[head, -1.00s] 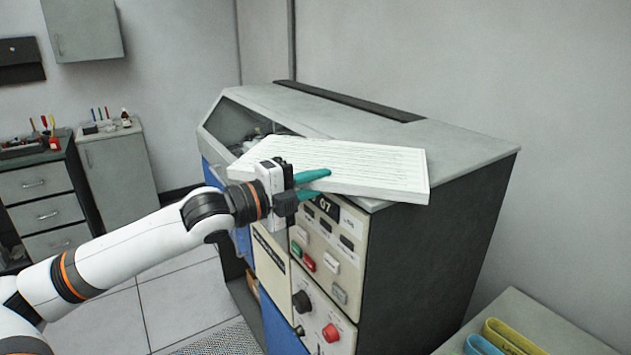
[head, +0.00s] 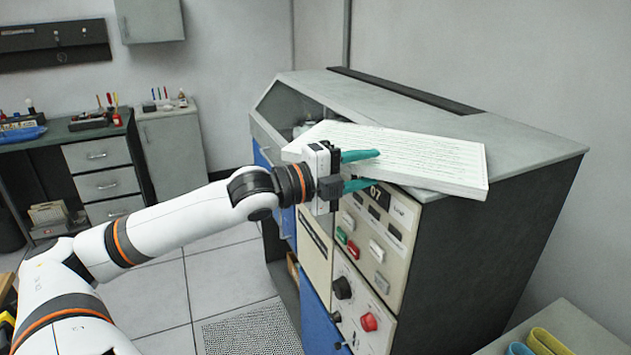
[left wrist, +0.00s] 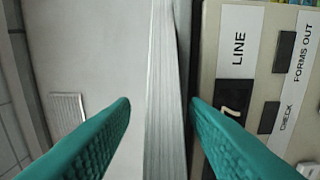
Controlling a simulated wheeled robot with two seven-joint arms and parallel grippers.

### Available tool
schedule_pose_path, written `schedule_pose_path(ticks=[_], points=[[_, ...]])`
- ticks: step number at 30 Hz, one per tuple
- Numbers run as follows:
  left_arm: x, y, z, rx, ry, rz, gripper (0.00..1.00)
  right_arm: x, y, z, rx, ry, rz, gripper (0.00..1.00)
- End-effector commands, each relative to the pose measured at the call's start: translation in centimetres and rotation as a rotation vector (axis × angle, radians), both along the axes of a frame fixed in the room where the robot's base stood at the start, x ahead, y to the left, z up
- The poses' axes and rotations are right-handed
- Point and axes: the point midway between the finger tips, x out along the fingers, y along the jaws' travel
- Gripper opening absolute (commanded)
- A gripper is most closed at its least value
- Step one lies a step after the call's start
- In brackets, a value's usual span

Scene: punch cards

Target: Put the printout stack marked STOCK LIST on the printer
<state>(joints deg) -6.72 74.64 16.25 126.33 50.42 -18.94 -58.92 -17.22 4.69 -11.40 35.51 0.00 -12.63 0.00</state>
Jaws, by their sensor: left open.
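A white printout stack (head: 420,157) with fine printed lines lies on the printer (head: 520,152), its near corner jutting past the front edge. I cannot read a STOCK LIST mark on it. My left gripper (head: 376,169) is open at the stack's left front edge, with one teal finger above it and one below. In the left wrist view the stack's edge (left wrist: 165,130) runs between the open fingers, with a gap visible on both sides. The printer's front panel (left wrist: 240,60) lies close beside one finger there. My right gripper does not show.
Buttons and knobs (head: 343,288) cover the printer's front below the gripper. A grey surface with yellow and blue items (head: 548,340) is at the lower right. A desk with drawers (head: 97,155) stands at the back left.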

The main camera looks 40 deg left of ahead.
Motion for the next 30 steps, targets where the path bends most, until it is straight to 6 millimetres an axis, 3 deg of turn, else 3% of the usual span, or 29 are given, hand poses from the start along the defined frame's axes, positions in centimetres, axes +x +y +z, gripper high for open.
schedule_pose_path(ticks=[10,17,30], points=[[-2.0,0.5,-0.3,0.005,0.004,-0.005,0.42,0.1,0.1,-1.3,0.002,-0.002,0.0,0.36],[-4.5,1.6,0.0,0.001,0.005,-0.003,0.42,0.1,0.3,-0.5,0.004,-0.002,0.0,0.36],[-9.5,3.8,-0.1,0.002,-0.001,-0.001,0.42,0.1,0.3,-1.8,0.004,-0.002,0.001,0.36]])
